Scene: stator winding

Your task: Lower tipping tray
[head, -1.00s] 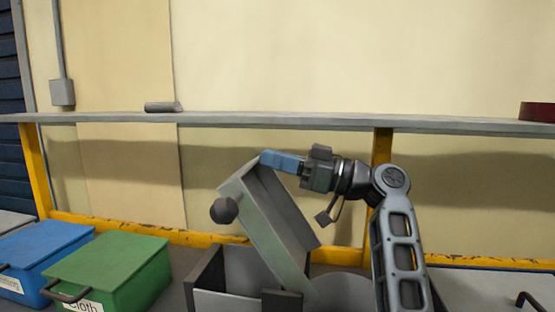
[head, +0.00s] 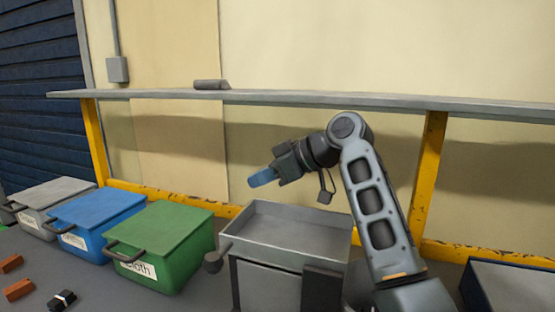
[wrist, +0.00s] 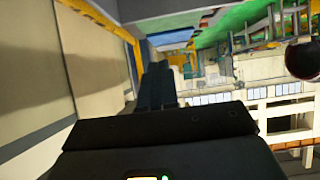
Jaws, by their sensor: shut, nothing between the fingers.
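The grey tipping tray (head: 285,238) lies about level on top of a grey box-like stand (head: 268,285) in the head view. It looks empty. My gripper (head: 258,180), with blue fingers, is shut and empty. It hangs above the tray's back left edge, apart from it, pointing left and slightly down. The shut fingers also show in the wrist view (wrist: 155,85). The tray cannot be made out clearly in the wrist view.
A green bin (head: 165,245) labelled cloth, a blue bin (head: 95,222) and a grey bin (head: 50,203) stand to the left. Small brown blocks (head: 18,290) lie at lower left. A shelf (head: 320,99) on yellow posts runs behind. A dark-sided container (head: 510,288) stands at right.

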